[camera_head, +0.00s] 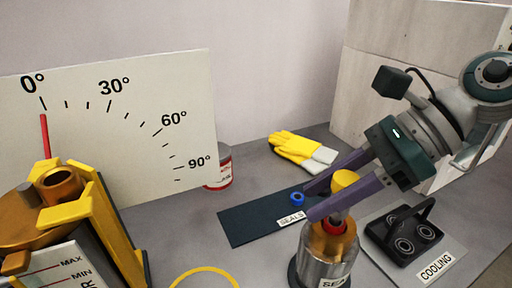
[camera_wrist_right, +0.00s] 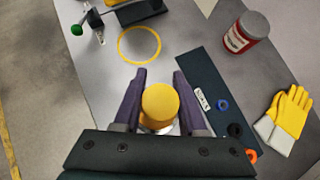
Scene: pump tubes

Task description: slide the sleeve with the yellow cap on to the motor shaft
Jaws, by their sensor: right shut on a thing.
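The yellow cap (camera_head: 345,180) sits between the purple fingers of my right gripper (camera_head: 312,203), which is shut on the capped sleeve. The cap also shows from above in the right wrist view (camera_wrist_right: 160,102), between both fingers. The fingers and cap hide most of the sleeve. Directly below stands the silver motor (camera_head: 322,262) with an orange top (camera_head: 333,242) and a red ring. The sleeve is above or at this top; I cannot tell whether it is around the shaft, which is hidden. My left gripper is not in view.
A dark mat (camera_head: 245,225) labelled SEALS holds a blue ring (camera_head: 297,197). Yellow gloves (camera_head: 295,146) and a red-and-white can (camera_head: 220,168) lie behind. A black cooling unit (camera_head: 404,238) stands right. An orange pump with yellow clamp (camera_head: 62,212) and an angle board (camera_head: 120,120) are left.

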